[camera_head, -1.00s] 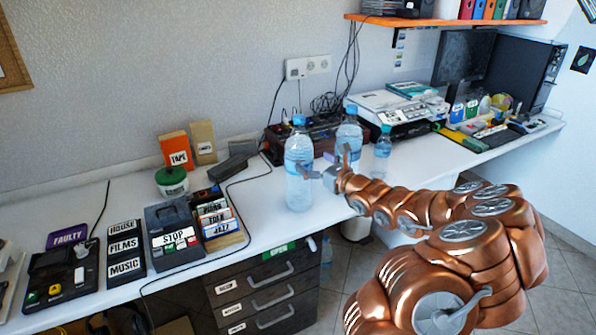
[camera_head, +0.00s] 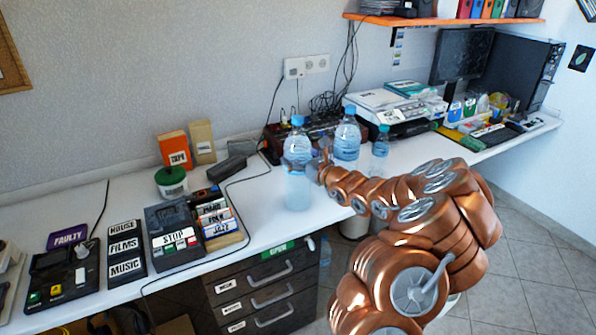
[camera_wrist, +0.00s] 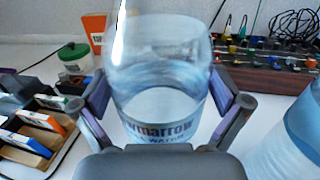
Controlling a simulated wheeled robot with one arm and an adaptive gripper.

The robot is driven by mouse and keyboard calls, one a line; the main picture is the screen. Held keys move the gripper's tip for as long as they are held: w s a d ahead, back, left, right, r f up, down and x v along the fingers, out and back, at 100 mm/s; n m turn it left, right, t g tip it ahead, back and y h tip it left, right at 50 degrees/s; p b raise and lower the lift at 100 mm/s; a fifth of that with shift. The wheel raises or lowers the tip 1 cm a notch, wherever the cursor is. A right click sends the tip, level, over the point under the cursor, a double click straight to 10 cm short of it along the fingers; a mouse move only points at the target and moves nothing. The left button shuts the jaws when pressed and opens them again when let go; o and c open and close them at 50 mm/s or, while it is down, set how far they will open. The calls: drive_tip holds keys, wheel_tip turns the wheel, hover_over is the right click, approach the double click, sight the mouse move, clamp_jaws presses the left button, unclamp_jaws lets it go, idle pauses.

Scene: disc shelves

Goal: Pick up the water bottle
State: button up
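A clear water bottle with a blue cap (camera_head: 297,185) stands upright on the white desk near its front edge. My gripper (camera_head: 297,166) is at its upper half, reaching in from the right. In the wrist view the bottle (camera_wrist: 160,75) fills the middle, between the two fingers of my gripper (camera_wrist: 163,108), one on each side. The fingers are spread around the bottle; whether they touch it is unclear. A second large bottle (camera_head: 347,138) stands just behind and to the right, and a smaller bottle (camera_head: 380,150) stands further right.
A dark device with cables (camera_wrist: 265,55) is behind the bottle. To the left are a disc box (camera_head: 218,220), a green-lidded tub (camera_head: 171,182) and a cable across the desk. A drawer unit (camera_head: 265,295) is below. The desk is clear just left of the bottle.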

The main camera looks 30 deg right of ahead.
drive_tip(key=c, duration=1.3)
drive_tip(key=shift+c, duration=0.9)
drive_tip(key=shift+r, duration=0.15)
